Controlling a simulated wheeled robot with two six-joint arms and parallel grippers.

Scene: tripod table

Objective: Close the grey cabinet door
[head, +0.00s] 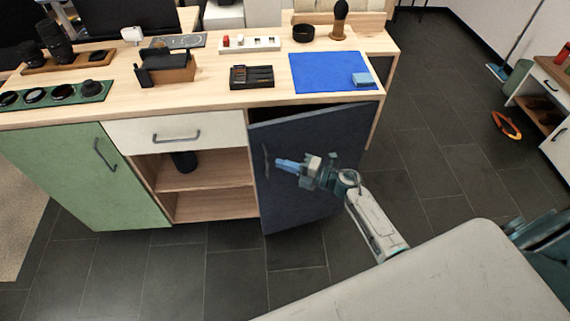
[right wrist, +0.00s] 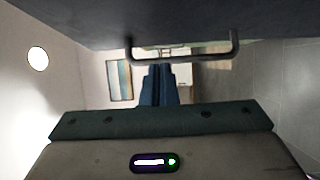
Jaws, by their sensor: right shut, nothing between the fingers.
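The dark grey cabinet door (head: 308,185) is at the right end of the cabinet in the head view. It stands ajar, with a dark gap above its slanting top edge. Its bar handle (head: 266,161) is near its left edge; the handle also crosses the top of the right wrist view (right wrist: 185,57). My right gripper (head: 279,163) is shut and empty, in front of the door just right of the handle. Its blue fingers (right wrist: 158,78) point toward the handle in the wrist view; I cannot tell whether they touch. My left gripper is not in view.
A wooden countertop (head: 215,88) above holds a blue mat (head: 325,70), a black tray (head: 251,77) and other small items. An open shelf (head: 215,204) and a green door (head: 85,175) lie left of the grey door. Dark floor (head: 430,150) is clear to the right.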

